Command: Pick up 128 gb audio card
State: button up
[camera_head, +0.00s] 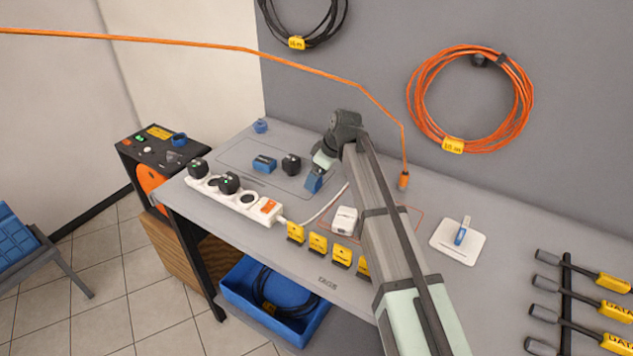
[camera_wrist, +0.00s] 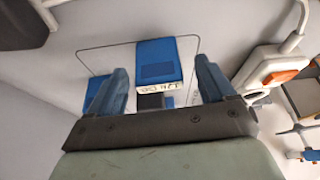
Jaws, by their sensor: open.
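In the wrist view a blue block or card (camera_wrist: 158,62) with a pale, lettered edge lies between the fingers of my gripper (camera_wrist: 162,72). The lettering is too blurred to read surely. The fingers are apart, with a gap on both sides of the block. In the head view my gripper (camera_head: 314,184) hangs over the worktable, to the right of a blue block (camera_head: 264,164) inside a thin outlined area. This looks like the same block, but I cannot be sure. Another blue-and-white piece (camera_head: 461,236) stands on a white pad (camera_head: 446,246) at the right.
A black plug adapter (camera_head: 291,163) stands close to the blue block. A white power strip (camera_head: 228,196) with black plugs lies in front. A white adapter (camera_head: 344,220) and yellow-tagged items (camera_head: 317,243) are nearby. An orange cable (camera_head: 404,150) hangs behind my arm.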

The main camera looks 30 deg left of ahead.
jog(key=shift+x, duration=1.5)
jog(key=shift+c, duration=0.4)
jog(key=c, duration=1)
jog(key=shift+o, duration=0.2)
